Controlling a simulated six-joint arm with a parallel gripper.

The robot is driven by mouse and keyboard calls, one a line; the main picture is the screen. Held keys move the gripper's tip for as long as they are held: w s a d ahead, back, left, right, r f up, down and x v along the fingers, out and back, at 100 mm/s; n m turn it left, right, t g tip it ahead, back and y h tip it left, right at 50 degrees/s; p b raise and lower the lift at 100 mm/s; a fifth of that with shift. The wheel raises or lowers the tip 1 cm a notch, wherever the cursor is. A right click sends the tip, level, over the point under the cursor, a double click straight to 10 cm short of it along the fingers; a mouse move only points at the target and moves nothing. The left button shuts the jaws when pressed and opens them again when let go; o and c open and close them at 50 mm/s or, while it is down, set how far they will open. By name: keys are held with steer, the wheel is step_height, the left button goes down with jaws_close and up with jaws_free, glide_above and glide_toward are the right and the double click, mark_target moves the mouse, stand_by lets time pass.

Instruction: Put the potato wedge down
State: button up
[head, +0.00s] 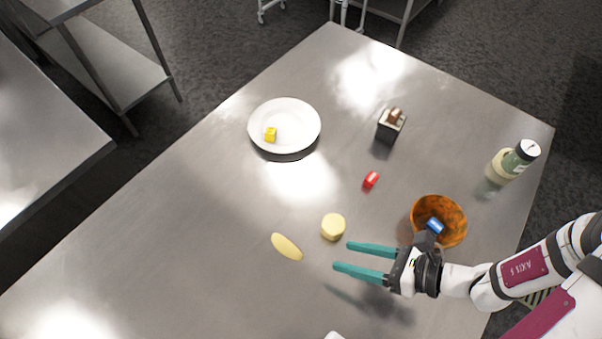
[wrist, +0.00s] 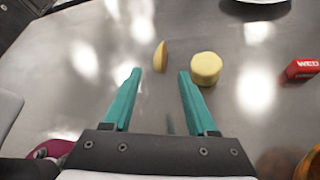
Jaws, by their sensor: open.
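The potato wedge (head: 287,247) is a pale yellow, pointed oval lying on the steel table. In the wrist view the wedge (wrist: 160,57) lies beyond the fingertips, between their lines. My gripper (head: 340,257) has two teal fingers spread apart with nothing between them. It is to the right of the wedge in the head view, apart from it. The gripper also shows in the wrist view (wrist: 158,73), open and empty.
A pale yellow round piece (head: 333,227) sits close to the upper finger. A red block (head: 371,180), a white plate (head: 284,105) with a yellow cube, a dark box (head: 390,127), an orange bowl (head: 420,212) and a bottle (head: 504,166) stand around. The table's left part is clear.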

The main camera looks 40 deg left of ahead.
glide_toward(294, 244)
steer(key=a, duration=0.2)
steer(key=s+a+f, duration=0.1)
steer(key=shift+s+a, duration=0.1)
steer(key=shift+a, duration=0.25)
steer(key=x, duration=0.6)
steer(key=shift+w+d+f, duration=0.1)
steer(key=shift+w+f, duration=0.1)
steer(key=shift+w, duration=0.05)
jaws_close()
